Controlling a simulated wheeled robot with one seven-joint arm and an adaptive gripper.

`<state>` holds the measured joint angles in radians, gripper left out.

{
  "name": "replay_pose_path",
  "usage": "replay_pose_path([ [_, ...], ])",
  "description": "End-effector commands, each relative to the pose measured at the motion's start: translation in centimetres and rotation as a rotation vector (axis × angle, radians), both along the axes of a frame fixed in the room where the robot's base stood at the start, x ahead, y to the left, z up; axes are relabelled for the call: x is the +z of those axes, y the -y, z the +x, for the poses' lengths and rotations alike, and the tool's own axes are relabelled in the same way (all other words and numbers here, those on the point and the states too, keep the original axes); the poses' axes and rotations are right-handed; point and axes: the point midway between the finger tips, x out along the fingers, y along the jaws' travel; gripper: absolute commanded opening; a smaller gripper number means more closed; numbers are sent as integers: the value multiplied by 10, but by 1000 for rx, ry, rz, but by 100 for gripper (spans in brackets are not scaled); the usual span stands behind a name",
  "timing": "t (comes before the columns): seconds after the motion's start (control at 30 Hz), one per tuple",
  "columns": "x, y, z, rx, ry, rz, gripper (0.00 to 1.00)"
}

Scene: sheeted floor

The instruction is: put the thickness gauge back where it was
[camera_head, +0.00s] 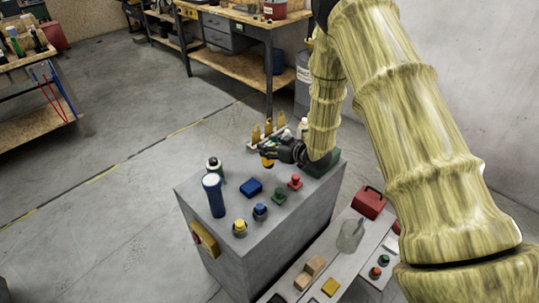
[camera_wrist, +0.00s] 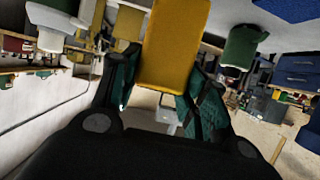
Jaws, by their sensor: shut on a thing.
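My gripper (camera_head: 275,156) is over the far part of the grey cabinet top (camera_head: 228,207), reaching in from the right. It is shut on a yellow block-like piece, which I take to be the thickness gauge (camera_head: 267,162). In the wrist view the gauge (camera_wrist: 174,45) stands out between the teal finger pads of my gripper (camera_wrist: 157,97). Several upright yellow-brown pieces in a pale rack (camera_head: 255,144) stand just behind my gripper. I cannot tell whether the gauge touches the cabinet top.
A blue cylinder (camera_head: 214,197), a white-capped bottle (camera_head: 214,166), a blue block (camera_head: 251,187) and several coloured knobs stand on the cabinet. A green box (camera_head: 325,165) is beneath my forearm. A lower bench at right holds a red toolbox (camera_head: 369,203) and a clear beaker (camera_head: 349,238).

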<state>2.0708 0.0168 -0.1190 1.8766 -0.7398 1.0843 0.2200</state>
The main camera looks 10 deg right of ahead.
Motion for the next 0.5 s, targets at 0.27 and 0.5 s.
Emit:
replay_pose_path([
  [0.27,-25,-2,0,3,-2,-1,16],
  [0.5,-40,-2,1,3,0,0,16],
])
